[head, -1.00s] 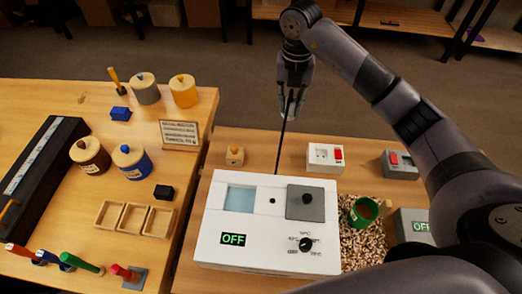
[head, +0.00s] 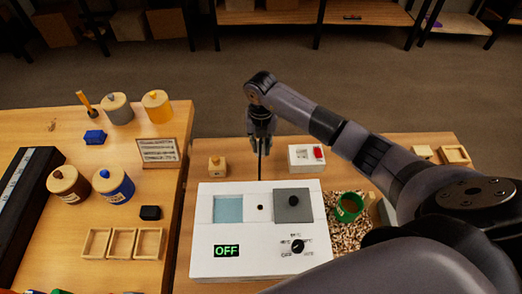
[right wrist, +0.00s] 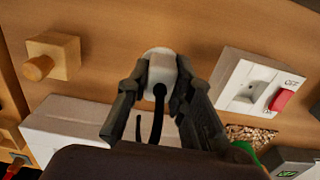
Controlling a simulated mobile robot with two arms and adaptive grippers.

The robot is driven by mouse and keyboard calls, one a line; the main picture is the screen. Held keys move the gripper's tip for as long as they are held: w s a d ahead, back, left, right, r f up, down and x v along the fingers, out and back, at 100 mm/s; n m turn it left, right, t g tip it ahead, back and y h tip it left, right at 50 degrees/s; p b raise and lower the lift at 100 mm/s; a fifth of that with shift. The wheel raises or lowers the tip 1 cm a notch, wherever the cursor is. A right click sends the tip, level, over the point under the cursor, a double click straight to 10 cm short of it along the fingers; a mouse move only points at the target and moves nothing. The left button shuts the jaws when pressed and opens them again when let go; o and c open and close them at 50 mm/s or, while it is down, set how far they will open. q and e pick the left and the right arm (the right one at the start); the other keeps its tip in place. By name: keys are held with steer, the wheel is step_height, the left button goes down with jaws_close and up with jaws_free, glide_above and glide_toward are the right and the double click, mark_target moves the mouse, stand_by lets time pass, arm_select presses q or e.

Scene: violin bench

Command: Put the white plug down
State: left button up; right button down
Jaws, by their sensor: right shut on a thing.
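My right gripper (head: 262,137) is low over the back of the right table, between the wooden block with a knob (head: 217,166) and the white wall-socket box with a red switch (head: 306,157). It is shut on the white plug (right wrist: 161,70), which sits between its fingers in the right wrist view. A black cord (head: 260,165) runs from the plug toward the white machine (head: 200,235). The plug is hidden by the fingers in the head view. I cannot tell whether it touches the tabletop. My left gripper is not in view.
The machine's display reads OFF. A green cup (head: 348,207) stands in wood chips (head: 345,235) right of it. Jars, trays and a sign (head: 158,150) are on the left table (head: 60,125). Bare wood surrounds the plug between block and socket box.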

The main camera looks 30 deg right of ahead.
mark_target(261, 153)
step_height(261, 153, down, 4)
steer(key=shift+r, duration=0.15)
steer(key=shift+f, duration=0.35)
steer(key=c, duration=1.4)
jaws_free()
steer(key=shift+r, duration=0.1)
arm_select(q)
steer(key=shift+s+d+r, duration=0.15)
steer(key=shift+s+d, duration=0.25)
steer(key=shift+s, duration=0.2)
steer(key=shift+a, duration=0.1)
arm_select(e)
steer(key=shift+r+p, duration=0.2)
steer(key=shift+p, duration=0.1)
steer(key=shift+r, duration=0.3)
arm_select(q)
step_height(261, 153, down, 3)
steer(key=b, duration=0.3)
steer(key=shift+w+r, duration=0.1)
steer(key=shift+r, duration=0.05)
arm_select(e)
step_height(261, 153, up, 11)
steer(key=shift+r, duration=0.2)
